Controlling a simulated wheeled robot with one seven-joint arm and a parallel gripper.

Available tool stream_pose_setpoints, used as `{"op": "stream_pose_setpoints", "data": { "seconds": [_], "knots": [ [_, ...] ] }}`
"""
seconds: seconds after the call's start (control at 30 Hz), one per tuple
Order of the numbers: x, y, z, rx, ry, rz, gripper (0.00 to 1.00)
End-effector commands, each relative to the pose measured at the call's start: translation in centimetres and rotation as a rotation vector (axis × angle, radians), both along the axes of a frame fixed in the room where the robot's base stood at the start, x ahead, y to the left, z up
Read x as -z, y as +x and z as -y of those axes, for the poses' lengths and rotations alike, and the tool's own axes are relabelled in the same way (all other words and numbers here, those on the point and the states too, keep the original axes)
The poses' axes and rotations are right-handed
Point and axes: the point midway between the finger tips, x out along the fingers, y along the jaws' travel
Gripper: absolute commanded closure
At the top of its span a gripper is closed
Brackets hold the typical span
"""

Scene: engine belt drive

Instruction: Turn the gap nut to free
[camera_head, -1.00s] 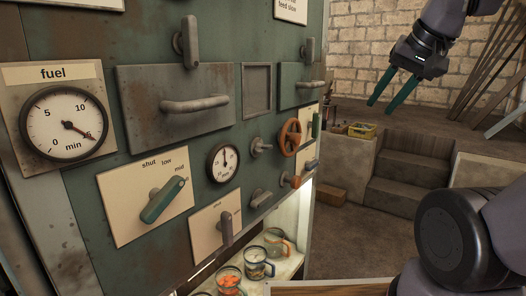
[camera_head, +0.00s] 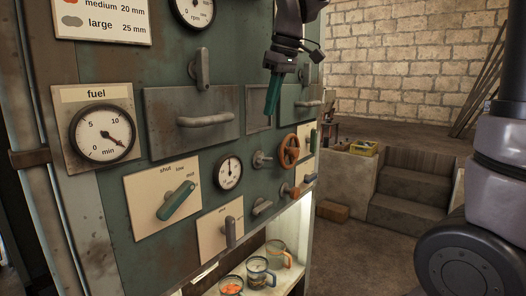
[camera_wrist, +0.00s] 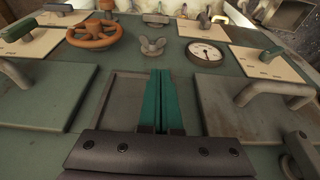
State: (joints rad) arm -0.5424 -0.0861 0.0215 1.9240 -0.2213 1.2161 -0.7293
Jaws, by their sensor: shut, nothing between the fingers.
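A small grey wing nut (camera_head: 262,160) sticks out of the green panel between the orange handwheel and a small dial. I take it for the gap nut, though I can read no label on it. It also shows in the wrist view (camera_wrist: 152,46), just beyond my fingertips. My gripper (camera_head: 270,112) has green fingers and is shut and empty, above the nut in the head view. In the wrist view my fingers (camera_wrist: 160,73) lie together in front of a recessed panel, pointing towards the nut, apart from it.
The orange handwheel (camera_head: 289,151) is close on one side of the nut, the small dial (camera_head: 229,172) on the other. A grey handle (camera_head: 262,206) and an orange one (camera_head: 290,190) sit below. Drawer handles (camera_wrist: 273,90) protrude nearby. Jars (camera_head: 257,272) stand on the lower shelf.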

Motion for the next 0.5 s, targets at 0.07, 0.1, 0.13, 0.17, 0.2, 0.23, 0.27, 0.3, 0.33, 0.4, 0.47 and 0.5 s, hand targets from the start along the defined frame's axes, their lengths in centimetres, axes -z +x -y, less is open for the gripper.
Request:
{"op": "stream_pose_setpoints", "data": {
  "seconds": [0.07,0.1,0.13,0.17,0.2,0.23,0.27,0.3,0.33,0.4,0.47,0.5],
  "knots": [
    [1.5,0.2,-0.3,0.001,-0.002,-0.004,1.00],
    [2.4,0.3,-0.5,0.001,-0.002,-0.006,1.00],
    [3.0,0.4,-0.6,0.001,-0.003,-0.006,1.00],
    [3.7,0.5,-0.7,0.001,-0.002,-0.005,1.00],
    [4.5,0.7,-0.9,0.002,-0.001,-0.005,1.00],
    [5.1,0.8,-1.1,0.003,-0.002,-0.006,1.00],
    [5.8,0.9,-1.2,0.002,-0.002,-0.007,1.00],
    [6.6,1.1,-1.4,0.001,-0.002,-0.004,1.00],
    [7.2,1.2,-1.6,0.002,-0.001,-0.005,1.00],
    [8.4,1.4,-1.9,0.003,-0.001,-0.005,1.00],
    [9.4,1.4,-1.8,0.004,-0.001,-0.003,1.00],
    [10.0,1.3,-1.8,0.004,0.000,-0.004,1.00]
  ]
}}
